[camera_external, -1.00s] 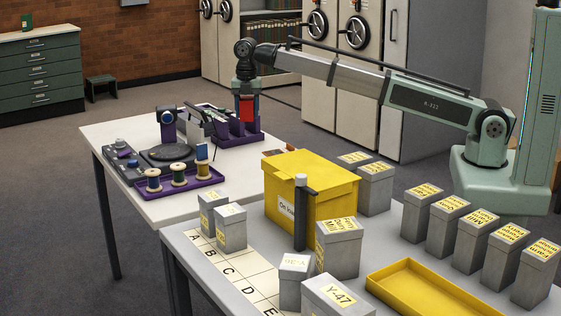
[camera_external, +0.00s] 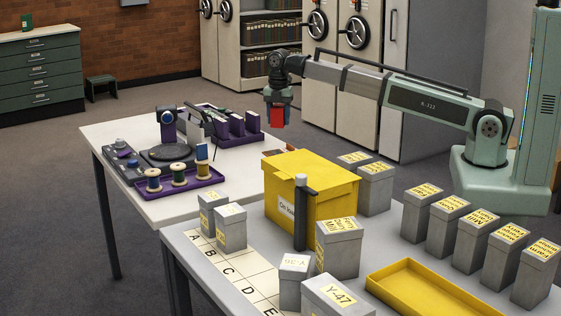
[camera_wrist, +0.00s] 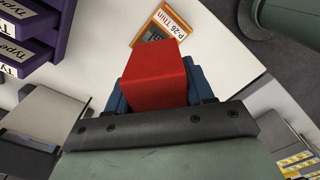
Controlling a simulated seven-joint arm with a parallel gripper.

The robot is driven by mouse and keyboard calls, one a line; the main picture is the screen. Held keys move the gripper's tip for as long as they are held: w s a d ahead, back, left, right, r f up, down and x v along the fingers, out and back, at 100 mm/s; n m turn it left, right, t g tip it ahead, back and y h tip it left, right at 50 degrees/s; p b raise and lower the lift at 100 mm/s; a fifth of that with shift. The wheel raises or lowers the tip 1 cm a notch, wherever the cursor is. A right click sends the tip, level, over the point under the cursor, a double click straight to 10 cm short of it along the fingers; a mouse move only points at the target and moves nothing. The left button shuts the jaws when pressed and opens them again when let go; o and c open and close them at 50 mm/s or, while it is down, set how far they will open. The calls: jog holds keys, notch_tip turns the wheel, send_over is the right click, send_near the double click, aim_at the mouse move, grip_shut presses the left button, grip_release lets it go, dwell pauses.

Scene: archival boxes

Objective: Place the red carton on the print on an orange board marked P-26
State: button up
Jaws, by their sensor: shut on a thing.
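My gripper (camera_external: 278,102) is shut on the red carton (camera_external: 277,117) and holds it in the air, above the far right part of the white table. In the wrist view the red carton (camera_wrist: 155,75) sits between the blue fingers. The print on an orange board (camera_wrist: 164,25), labelled "P-26 Thin", lies on the white table just past the carton, its lower part partly hidden by it. In the external view only a small orange-brown piece of it (camera_external: 283,151) shows at the table's right edge, behind the yellow box.
A purple rack (camera_external: 255,138) with upright dividers is at the back of the white table (camera_external: 108,133). A turntable-like device (camera_external: 169,154) and a spool tray (camera_external: 205,180) stand further left. Grey boxes fill the near table.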

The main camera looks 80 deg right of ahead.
aim_at(279, 152)
jog(key=shift+f, duration=4.9)
jog(key=o, duration=1)
jog(key=shift+f, duration=0.15)
jog(key=shift+o, duration=0.2)
notch_tip(279, 152, up, 12)
jog(key=shift+r, duration=0.2)
